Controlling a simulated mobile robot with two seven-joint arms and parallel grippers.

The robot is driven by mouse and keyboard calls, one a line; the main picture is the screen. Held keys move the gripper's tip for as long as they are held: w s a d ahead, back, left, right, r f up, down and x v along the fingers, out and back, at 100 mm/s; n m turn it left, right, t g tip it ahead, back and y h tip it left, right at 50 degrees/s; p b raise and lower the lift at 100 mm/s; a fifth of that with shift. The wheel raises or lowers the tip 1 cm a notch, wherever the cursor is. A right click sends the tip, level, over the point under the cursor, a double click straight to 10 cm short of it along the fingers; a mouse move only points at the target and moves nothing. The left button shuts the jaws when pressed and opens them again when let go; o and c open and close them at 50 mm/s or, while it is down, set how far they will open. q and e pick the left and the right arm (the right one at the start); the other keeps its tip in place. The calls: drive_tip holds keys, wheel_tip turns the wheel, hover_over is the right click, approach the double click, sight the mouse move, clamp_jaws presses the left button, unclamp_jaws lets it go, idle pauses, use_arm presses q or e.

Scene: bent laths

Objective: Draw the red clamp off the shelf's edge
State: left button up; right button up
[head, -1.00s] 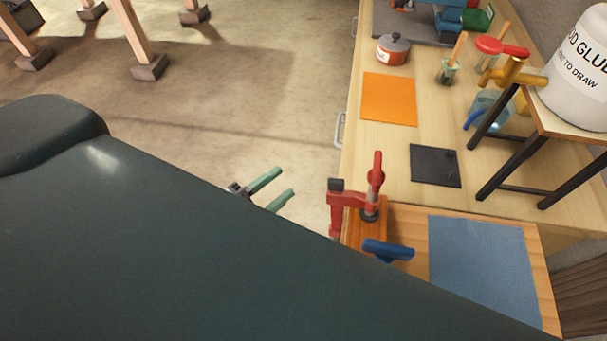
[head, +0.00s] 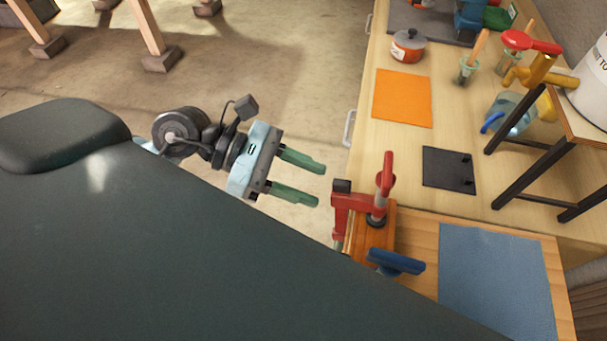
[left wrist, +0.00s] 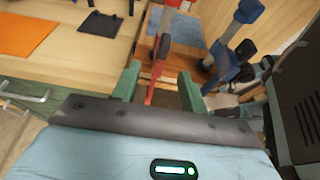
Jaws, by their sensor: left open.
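The red clamp (head: 340,205) sits on the left edge of the wooden shelf (head: 425,228), its upright handle topmost, with a reddish-brown wood piece under it. A blue clamp (head: 397,262) is just in front of it. My left gripper (head: 318,186) is open and empty, its green fingers pointing right at the red clamp, a small gap short of it. In the left wrist view the red clamp (left wrist: 157,68) appears in line with the space between the fingers (left wrist: 159,74); the blue clamp (left wrist: 222,62) is to the right. My right gripper is not seen.
A blue mat (head: 495,275) lies on the shelf. The workbench behind holds an orange sheet (head: 402,97), a dark sheet (head: 448,170), a red pot (head: 408,46) and a black-legged stand (head: 530,150) with a white glue container (head: 592,85). Open floor lies left.

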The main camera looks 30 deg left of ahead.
sight(349, 197)
use_arm(q)
drive_tip(key=shift+x, duration=4.45)
drive_tip(key=shift+c, duration=0.3)
drive_tip(key=shift+r, duration=0.1)
clamp_jaws()
